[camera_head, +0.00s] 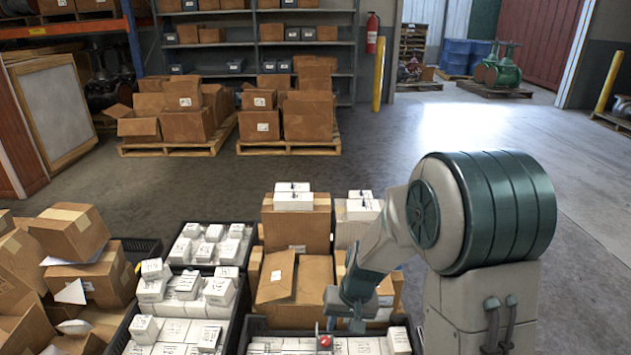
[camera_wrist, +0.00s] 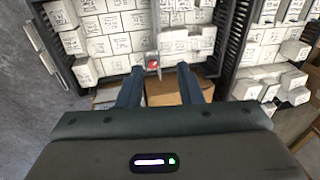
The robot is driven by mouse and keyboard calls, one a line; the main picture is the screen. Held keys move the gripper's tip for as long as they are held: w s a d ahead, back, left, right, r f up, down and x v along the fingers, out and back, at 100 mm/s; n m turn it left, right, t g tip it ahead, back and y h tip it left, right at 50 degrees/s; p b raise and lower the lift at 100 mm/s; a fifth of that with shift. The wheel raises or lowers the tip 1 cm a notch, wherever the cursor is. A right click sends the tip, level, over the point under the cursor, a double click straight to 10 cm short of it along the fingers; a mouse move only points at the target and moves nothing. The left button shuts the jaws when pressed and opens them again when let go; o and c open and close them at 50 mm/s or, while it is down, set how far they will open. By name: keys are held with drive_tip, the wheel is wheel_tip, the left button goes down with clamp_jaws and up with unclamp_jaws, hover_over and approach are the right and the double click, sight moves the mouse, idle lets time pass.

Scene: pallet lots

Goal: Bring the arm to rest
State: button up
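My arm reaches forward and down from the right side of the head view. A small red round item (camera_wrist: 153,65) shows just beyond the fingertips, nearer the left one. It also shows in the head view (camera_head: 324,342), at the crate. Whether a finger touches it, I cannot tell.
Black crates hold many white boxes (camera_head: 188,286). Brown cartons (camera_head: 296,225) stand close behind my gripper, with white boxes on top. More cartons (camera_head: 70,232) are piled at the left. Loaded pallets (camera_head: 288,147) stand before the shelves. The floor at the right (camera_head: 590,200) is clear.

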drive_tip(key=s+d+r+p, duration=0.3)
drive_tip(key=s+r+p, duration=0.2)
drive_tip(key=r, duration=0.7)
drive_tip(key=s+d+r+t+h+p, duration=0.1)
drive_tip(key=s+d+r+p, duration=0.2)
drive_tip(key=r, duration=0.9)
drive_tip(key=s+d+r+t+h+p, duration=0.1)
drive_tip(key=s+d+r+p, duration=0.2)
drive_tip(key=s+r+p, duration=0.5)
drive_tip(key=w+p+v, duration=0.1)
drive_tip(key=p+v, duration=0.1)
drive_tip(key=v, duration=0.3)
drive_tip(key=shift+o, duration=0.4)
drive_tip(key=shift+a+r, duration=0.1)
